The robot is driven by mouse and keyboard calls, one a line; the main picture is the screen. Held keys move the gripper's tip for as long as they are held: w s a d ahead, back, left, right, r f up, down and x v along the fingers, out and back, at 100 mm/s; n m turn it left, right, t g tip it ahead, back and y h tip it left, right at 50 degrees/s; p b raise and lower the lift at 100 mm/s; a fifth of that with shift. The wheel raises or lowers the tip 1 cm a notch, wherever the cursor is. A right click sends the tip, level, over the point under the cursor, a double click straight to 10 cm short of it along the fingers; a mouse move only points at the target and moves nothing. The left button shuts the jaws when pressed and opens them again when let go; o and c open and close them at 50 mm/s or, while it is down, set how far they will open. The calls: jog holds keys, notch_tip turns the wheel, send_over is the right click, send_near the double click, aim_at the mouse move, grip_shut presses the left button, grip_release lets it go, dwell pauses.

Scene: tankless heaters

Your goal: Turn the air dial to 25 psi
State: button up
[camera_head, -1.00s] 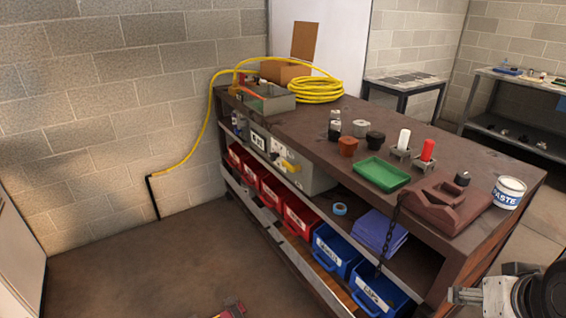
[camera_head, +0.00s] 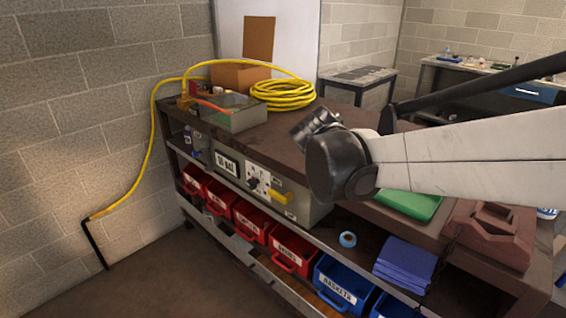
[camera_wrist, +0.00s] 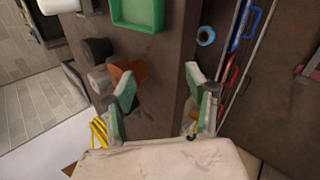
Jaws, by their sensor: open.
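The grey control box (camera_head: 308,207) hangs under the bench top at its front side. Its face carries a white plate with small round controls (camera_head: 262,185), a yellow handle (camera_head: 281,197) and a dark-framed display (camera_head: 227,164). I cannot tell which control is the air dial or read its setting. My arm reaches in from the right above the bench, right of the box; my gripper's fingers do not show clearly there. In the wrist view, my gripper (camera_wrist: 162,87) is open and empty, with green-padded fingers spread above the bench edge.
A yellow hose coil (camera_head: 283,93) and a grey tray (camera_head: 247,119) sit on the bench's far end. A green tray (camera_head: 409,205) and a brown toolbox-like block (camera_head: 490,232) are nearer. Red bins (camera_head: 250,222) and blue bins (camera_head: 338,283) line the shelf below. Floor at left is clear.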

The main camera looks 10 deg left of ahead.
jog(key=w+a+f+n+t+h+b, duration=0.1)
jog(key=w+a+f+n, duration=0.2)
jog(key=a, duration=0.4)
jog(key=w+a+f+n+t+h, duration=0.1)
jog(key=w+a+f+n+t, duration=0.15)
jog(key=a, duration=0.55)
jog(key=w+a+f+n+h+b, duration=0.1)
jog(key=w+a+f+n, duration=0.25)
jog(key=a, duration=0.35)
jog(key=n+t+h+b, duration=0.1)
jog(key=n+t+h, duration=0.1)
jog(key=n+t, duration=0.4)
send_near(250, 185)
jog(key=shift+n+g, duration=0.5)
jog(key=shift+g, duration=0.25)
jog(key=x, duration=0.3)
jog(key=b+x, duration=0.1)
jog(key=x, duration=0.3)
jog(key=r+b+x, duration=0.1)
jog(key=x, duration=0.3)
jog(key=shift+w+a+r, duration=0.1)
jog(key=shift+a+r, duration=0.05)
jog(key=shift+a, duration=0.15)
jog(key=c, duration=1.2)
jog(key=shift+b, duration=0.3)
